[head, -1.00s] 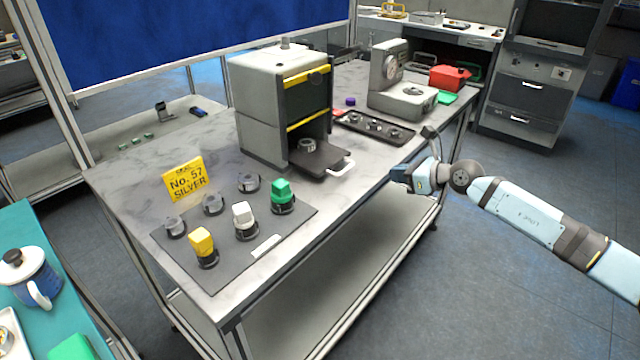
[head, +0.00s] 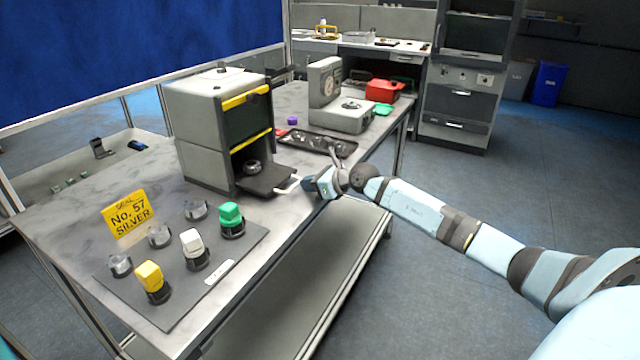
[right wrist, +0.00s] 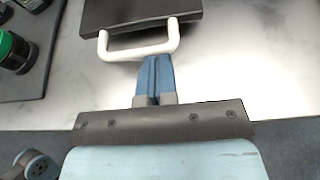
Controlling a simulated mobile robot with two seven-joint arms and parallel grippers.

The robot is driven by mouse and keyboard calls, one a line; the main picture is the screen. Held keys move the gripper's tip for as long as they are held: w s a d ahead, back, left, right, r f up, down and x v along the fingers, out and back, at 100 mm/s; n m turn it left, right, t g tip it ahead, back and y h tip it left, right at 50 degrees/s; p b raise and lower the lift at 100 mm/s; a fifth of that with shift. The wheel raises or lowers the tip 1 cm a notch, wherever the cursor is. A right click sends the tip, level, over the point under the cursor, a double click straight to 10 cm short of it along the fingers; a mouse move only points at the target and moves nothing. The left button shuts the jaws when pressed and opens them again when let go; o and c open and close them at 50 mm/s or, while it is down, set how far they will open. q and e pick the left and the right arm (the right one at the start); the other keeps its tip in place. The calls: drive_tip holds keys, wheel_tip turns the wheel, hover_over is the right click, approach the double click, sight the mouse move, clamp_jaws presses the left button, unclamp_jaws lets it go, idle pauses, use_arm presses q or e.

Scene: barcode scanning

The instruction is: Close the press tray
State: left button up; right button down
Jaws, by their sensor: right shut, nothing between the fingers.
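The press (head: 208,155) is a grey box with yellow bars, standing on the table. Its dark press tray (head: 268,179) sticks out of the lower opening, with a small round dark part (head: 253,167) at the tray's inner end. A white handle (head: 289,187) is on the tray's front edge; it also shows in the right wrist view (right wrist: 140,50). My right gripper (head: 308,184) is shut and empty just in front of the handle. In the right wrist view its blue fingertips (right wrist: 155,62) are at the handle's bar; I cannot tell whether they touch. My left gripper is not in view.
A black tray (head: 317,146) with small parts and a grey device (head: 340,112) stand behind the press. Open floor lies to the right.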

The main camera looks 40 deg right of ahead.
sight(277, 173)
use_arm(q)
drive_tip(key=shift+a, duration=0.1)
use_arm(e)
drive_tip(key=shift+w, duration=0.1)
drive_tip(key=shift+w+a, duration=0.1)
drive_tip(key=w+a, duration=0.1)
drive_tip(key=w, duration=0.2)
drive_tip(key=w+a, duration=0.1)
drive_tip(key=w, duration=0.1)
drive_tip(key=w+a+b, duration=0.1)
drive_tip(key=w, duration=0.2)
drive_tip(key=shift+w+a, duration=0.3)
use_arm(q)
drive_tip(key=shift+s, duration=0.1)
use_arm(e)
drive_tip(key=shift+r, duration=0.15)
drive_tip(key=shift+d, duration=0.15)
